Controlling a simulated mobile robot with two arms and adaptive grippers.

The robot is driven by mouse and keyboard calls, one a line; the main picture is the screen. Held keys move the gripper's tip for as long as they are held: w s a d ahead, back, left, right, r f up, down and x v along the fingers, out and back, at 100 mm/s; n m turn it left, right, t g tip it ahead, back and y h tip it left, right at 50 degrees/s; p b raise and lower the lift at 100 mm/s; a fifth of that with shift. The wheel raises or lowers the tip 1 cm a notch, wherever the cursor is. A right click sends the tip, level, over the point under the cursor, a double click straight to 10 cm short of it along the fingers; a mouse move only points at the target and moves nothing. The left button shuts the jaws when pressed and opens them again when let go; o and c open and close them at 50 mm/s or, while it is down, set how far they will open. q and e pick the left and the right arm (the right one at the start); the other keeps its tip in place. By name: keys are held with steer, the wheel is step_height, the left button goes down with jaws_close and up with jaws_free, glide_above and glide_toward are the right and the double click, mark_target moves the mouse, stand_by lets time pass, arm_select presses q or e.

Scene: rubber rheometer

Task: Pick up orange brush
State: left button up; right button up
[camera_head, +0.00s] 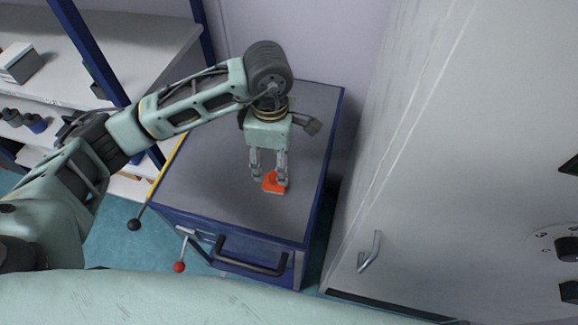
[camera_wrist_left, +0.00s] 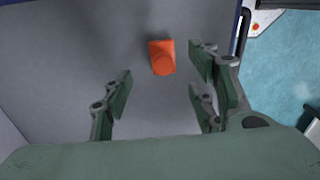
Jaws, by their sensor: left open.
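The orange brush (camera_head: 271,183) lies on the grey top of the blue cabinet (camera_head: 215,178), toward its front edge. My left gripper (camera_head: 268,181) is above it, pointing down, with its fingers apart. In the head view the fingers partly cover the brush. In the left wrist view the brush (camera_wrist_left: 162,57) shows whole, beyond the fingertips and between the lines of the two open finger pairs (camera_wrist_left: 160,88). Nothing is between the fingers, and I see no contact with the brush. My right gripper is not in view.
A large grey-white cabinet (camera_head: 450,150) with a handle stands close on the right. A white shelf (camera_head: 140,50) with a blue frame stands at the left, holding a box (camera_head: 20,62). The rest of the cabinet top is clear. A dark handle (camera_head: 250,262) sticks out in front.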

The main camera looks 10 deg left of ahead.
mark_target(274, 175)
arm_select(q)
steer(key=shift+a+f, duration=0.1)
steer(key=shift+f, duration=0.2)
steer(key=f+p, duration=0.1)
steer(key=s+f+p, duration=0.1)
steer(key=f, duration=0.1)
steer(key=shift+a+f, duration=0.15)
steer(key=shift+f, duration=0.15)
steer(key=f, duration=0.2)
steer(key=shift+w+f+p, duration=0.25)
steer(key=shift+f+p, duration=0.05)
steer(key=shift+p, duration=0.1)
steer(key=shift+f, duration=0.3)
steer(key=shift+c, duration=1.3)
steer(key=c, duration=1)
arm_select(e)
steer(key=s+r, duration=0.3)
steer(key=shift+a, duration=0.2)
